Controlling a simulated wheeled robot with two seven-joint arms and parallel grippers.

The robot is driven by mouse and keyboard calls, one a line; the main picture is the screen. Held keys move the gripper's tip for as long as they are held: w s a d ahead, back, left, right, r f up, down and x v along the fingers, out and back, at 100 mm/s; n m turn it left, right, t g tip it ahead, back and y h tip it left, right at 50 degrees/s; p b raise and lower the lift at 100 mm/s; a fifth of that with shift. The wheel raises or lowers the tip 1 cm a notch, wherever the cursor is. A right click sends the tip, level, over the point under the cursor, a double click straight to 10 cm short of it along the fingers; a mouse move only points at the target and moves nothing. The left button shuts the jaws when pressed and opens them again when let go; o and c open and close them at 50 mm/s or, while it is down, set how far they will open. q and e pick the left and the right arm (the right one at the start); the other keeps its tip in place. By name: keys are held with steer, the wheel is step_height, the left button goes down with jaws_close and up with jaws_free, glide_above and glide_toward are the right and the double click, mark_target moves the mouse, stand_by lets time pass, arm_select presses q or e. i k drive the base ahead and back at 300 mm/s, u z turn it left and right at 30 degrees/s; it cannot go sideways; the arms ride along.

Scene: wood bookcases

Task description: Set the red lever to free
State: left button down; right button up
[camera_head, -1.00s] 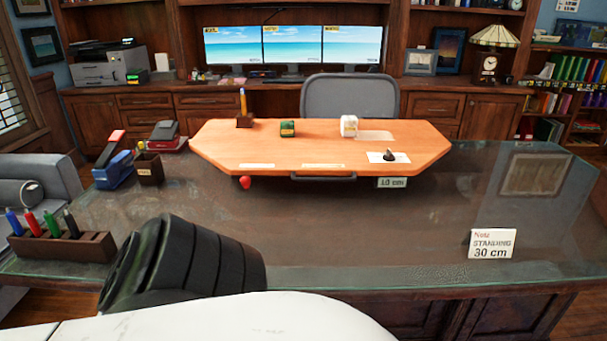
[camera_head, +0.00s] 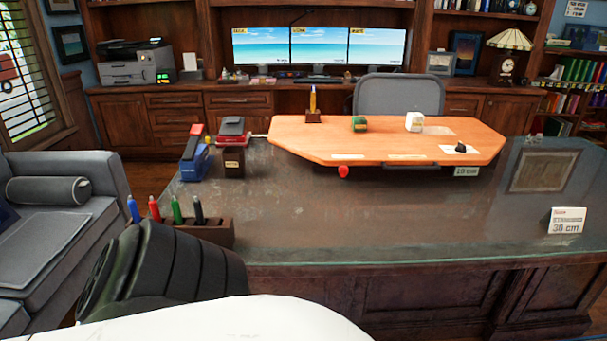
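The red lever (camera_head: 343,171) shows as a small red knob under the front left edge of the orange desktop riser (camera_head: 310,148). The riser stands on the dark glass-topped desk (camera_head: 330,215). The lever's setting and any "free" mark are too small to read. A black handle (camera_head: 408,166) and a "10 cm" tag (camera_head: 466,171) are under the same front edge, to the right of the lever. A dark ribbed part and a white part of my own body fill the lower left. Neither gripper shows.
A pen holder (camera_head: 215,233) with several coloured markers stands at the desk's left corner, partly hidden by my body. Staplers (camera_head: 195,155) and a dark cup (camera_head: 233,163) stand behind it. A "STANDING 30 cm" card (camera_head: 567,220) stands at right. The desk's middle is clear. A grey sofa (camera_head: 60,210) is at left.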

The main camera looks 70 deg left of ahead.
mark_target(343, 169)
steer(key=u, duration=1.2)
steer(key=i, duration=0.1)
steer(key=u, duration=0.2)
